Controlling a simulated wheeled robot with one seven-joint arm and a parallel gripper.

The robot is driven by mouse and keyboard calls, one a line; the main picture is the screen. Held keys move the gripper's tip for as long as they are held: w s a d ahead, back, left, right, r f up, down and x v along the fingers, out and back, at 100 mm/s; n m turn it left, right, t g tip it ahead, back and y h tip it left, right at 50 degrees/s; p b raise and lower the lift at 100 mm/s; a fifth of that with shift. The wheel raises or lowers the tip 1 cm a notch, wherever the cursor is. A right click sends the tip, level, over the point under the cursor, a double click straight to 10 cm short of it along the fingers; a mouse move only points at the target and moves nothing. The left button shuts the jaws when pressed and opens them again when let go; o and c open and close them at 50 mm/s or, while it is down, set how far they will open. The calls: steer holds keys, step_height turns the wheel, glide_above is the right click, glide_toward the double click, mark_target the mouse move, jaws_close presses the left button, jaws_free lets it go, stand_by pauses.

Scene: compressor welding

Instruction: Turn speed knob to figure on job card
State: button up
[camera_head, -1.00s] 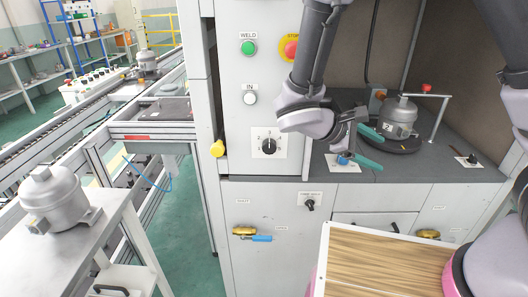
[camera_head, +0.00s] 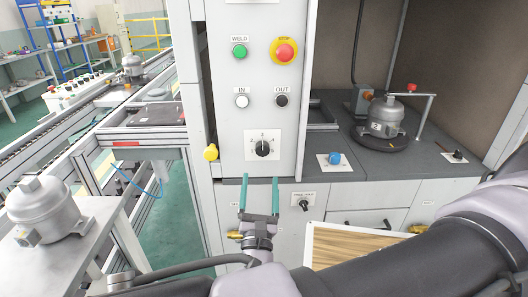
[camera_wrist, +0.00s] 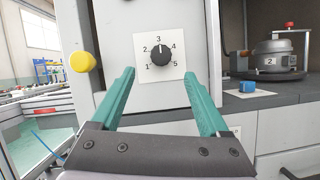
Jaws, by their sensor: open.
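The speed knob (camera_head: 263,149) is a black dial on a white plate on the grey cabinet front. In the wrist view the knob (camera_wrist: 160,56) has figures 1 to 5 around it, and its white mark points up, at about 3. My gripper (camera_head: 260,182) has two teal fingers, spread apart and empty. It is in front of the cabinet, below the knob in the head view; the wrist view shows the fingertips (camera_wrist: 159,75) either side of the plate, not touching the knob. I cannot make out a job card in either view.
A green WELD button (camera_head: 239,52), red stop button (camera_head: 284,52), white IN button (camera_head: 241,101) and black OUT button (camera_head: 281,100) sit above the knob. A yellow knob (camera_head: 210,153) juts out at left. A blue knob (camera_head: 335,158) and a compressor tagged 2 (camera_wrist: 272,60) are right.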

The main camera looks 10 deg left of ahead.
mark_target(263, 152)
steer(key=x, duration=0.9)
steer(key=shift+w+r, duration=0.15)
steer(key=shift+w, duration=0.25)
jaws_close()
